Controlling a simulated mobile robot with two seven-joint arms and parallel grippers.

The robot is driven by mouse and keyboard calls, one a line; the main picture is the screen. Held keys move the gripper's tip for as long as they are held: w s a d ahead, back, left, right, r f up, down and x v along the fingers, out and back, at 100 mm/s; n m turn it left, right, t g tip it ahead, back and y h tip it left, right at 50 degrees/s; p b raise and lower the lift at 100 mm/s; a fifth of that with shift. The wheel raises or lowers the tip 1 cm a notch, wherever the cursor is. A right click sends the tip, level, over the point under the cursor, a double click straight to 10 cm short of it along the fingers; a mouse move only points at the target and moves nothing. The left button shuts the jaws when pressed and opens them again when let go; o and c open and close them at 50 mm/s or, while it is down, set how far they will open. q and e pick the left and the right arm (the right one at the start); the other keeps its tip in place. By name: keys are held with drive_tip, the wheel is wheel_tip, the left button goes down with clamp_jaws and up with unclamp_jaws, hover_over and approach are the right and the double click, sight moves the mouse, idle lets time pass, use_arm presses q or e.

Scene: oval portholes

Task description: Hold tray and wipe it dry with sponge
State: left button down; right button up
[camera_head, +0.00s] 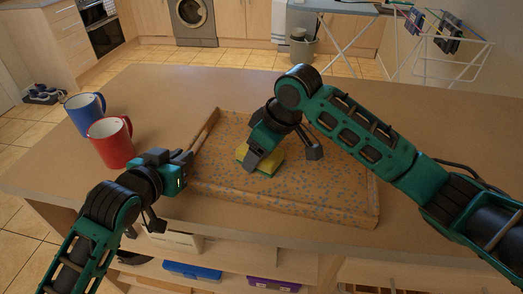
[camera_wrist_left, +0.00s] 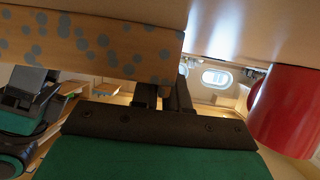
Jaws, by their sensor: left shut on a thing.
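The tray (camera_head: 320,205), tan with grey-blue spots and a raised rim, lies on the table in the head view. My left gripper (camera_head: 184,164) is shut on its left rim; the left wrist view shows the tray's spotted side (camera_wrist_left: 90,45) right at the fingers (camera_wrist_left: 165,97). A yellow sponge (camera_head: 268,165) sits at the tray's middle. My right gripper (camera_head: 255,158) points down at the sponge and covers part of it. Its fingertips overlap in the view, so I cannot tell how wide they are or whether they grip the sponge.
A red mug (camera_head: 111,143) and a blue mug (camera_head: 83,112) stand on the table (camera_head: 150,90) left of the tray, the red one close to my left gripper. The red mug also shows in the left wrist view (camera_wrist_left: 285,110). The table behind the tray is clear.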

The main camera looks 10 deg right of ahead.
sight(280, 150)
drive_tip(key=d+r, duration=0.4)
drive_tip(key=r, duration=0.7)
drive_tip(key=shift+d, duration=0.25)
drive_tip(key=shift+f, duration=0.15)
drive_tip(key=shift+f, duration=4.8)
drive_tip(key=shift+f, duration=0.6)
